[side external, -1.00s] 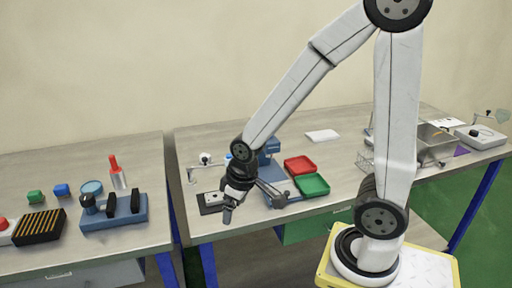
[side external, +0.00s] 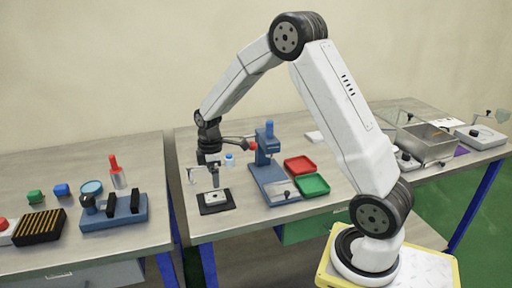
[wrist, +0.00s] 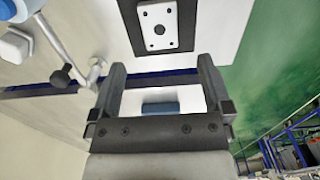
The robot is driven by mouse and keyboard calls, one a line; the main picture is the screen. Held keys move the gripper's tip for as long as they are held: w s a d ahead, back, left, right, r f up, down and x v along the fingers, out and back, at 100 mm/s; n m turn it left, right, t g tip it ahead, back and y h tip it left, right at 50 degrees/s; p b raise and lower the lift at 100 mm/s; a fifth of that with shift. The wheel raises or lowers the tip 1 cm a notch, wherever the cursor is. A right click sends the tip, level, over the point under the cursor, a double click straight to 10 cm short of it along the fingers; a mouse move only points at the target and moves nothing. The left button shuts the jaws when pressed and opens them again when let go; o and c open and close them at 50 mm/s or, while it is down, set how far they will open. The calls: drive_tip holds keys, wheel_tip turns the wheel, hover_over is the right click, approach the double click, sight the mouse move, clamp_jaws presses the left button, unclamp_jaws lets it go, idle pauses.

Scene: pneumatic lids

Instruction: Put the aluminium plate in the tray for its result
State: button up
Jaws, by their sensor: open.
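The aluminium plate (side external: 213,196) is a small light plate with dark holes. It lies on a black pad (side external: 222,206) near the front left of the right-hand bench. In the wrist view the plate (wrist: 172,26) shows at the top, ahead of the fingertips. My gripper (side external: 214,181) points down just above the plate and partly covers it; contact cannot be told. In the wrist view my gripper (wrist: 160,66) has its fingers apart with nothing held between them. A red tray (side external: 300,165) and a green tray (side external: 312,186) lie to the right.
A thin metal stand (side external: 191,176) is just left of my gripper. A metal basin (side external: 426,148) is at the far right. The left bench holds blocks and a blue fixture (side external: 118,212).

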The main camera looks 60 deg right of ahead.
sight(215, 196)
drive_tip(key=shift+w+f, duration=0.1)
drive_tip(key=shift+f, duration=3.8)
clamp_jaws()
drive_tip(key=shift+r, duration=0.2)
